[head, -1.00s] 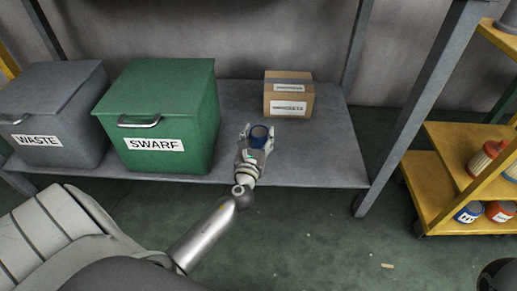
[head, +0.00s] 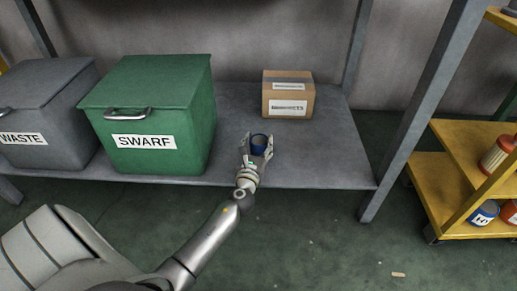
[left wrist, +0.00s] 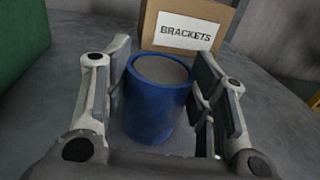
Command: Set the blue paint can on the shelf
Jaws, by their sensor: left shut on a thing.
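The blue paint can (head: 259,143) is over the grey shelf (head: 325,155), in front of a cardboard box. My left gripper (head: 258,146) is shut on the can, with a finger on each side. In the left wrist view the can (left wrist: 155,108) stands upright between the fingers, its grey round top facing up. I cannot tell whether its base touches the shelf, as the gripper hides the bottom. My right gripper is not in view.
The brackets box (head: 288,95) sits behind the can. The green swarf bin (head: 150,115) is to its left, with the grey waste bin (head: 40,115) beyond. A shelf post (head: 425,110) and a yellow cart (head: 440,200) are on the right. The shelf right of the can is clear.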

